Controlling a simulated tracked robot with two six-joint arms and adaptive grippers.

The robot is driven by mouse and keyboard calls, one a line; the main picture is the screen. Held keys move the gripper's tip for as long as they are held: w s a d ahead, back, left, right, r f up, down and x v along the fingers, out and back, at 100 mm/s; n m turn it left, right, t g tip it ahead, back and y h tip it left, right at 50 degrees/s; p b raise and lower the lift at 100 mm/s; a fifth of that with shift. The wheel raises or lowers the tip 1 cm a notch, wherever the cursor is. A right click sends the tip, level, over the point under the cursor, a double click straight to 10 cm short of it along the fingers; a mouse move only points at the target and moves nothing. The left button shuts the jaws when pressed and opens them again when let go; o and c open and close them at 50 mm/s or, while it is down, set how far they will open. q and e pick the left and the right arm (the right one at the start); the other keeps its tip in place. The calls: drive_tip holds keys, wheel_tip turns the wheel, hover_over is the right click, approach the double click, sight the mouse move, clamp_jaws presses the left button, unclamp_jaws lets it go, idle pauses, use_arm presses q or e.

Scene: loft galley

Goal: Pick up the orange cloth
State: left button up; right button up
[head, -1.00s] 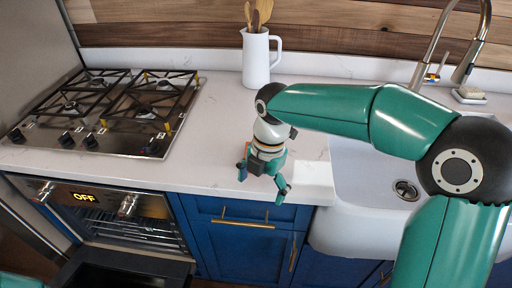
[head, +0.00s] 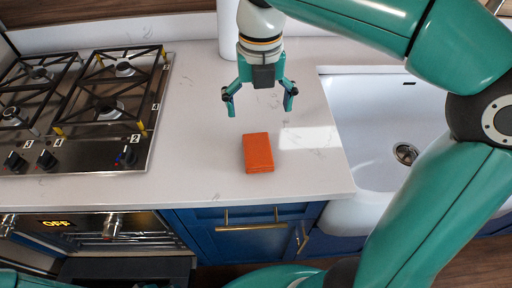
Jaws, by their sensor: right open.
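The orange cloth (head: 258,153) lies folded into a small rectangle on the white counter, between the stove and the sink. My right gripper (head: 260,106) is open and empty. It points down toward the counter's front, with its two teal fingers spread apart. In the picture its fingertips are just above the cloth, with a gap between them and it. The cloth is fully visible. My left gripper does not show.
A gas stove (head: 84,110) stands to the left and a white sink (head: 385,125) to the right. A white pitcher (head: 228,32) is behind my right gripper, partly hidden. The counter (head: 195,150) around the cloth is clear.

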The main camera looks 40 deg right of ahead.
hover_over(258, 148)
wheel_tip(258, 148, down, 8)
drive_tip(key=shift+d+r+b, duration=0.15)
drive_tip(key=shift+r+b, duration=0.1)
drive_tip(key=shift+b, duration=0.2)
drive_tip(key=shift+a+f, duration=0.2)
drive_tip(key=shift+f, duration=2.55)
drive_tip(key=c, duration=1.1)
drive_tip(key=shift+r, duration=0.15)
drive_tip(key=shift+c, duration=0.2)
wheel_tip(258, 148, up, 20)
drive_tip(key=p, duration=0.3)
drive_tip(key=o, duration=0.4)
drive_tip(key=c, duration=0.4)
drive_tip(key=shift+s, duration=0.15)
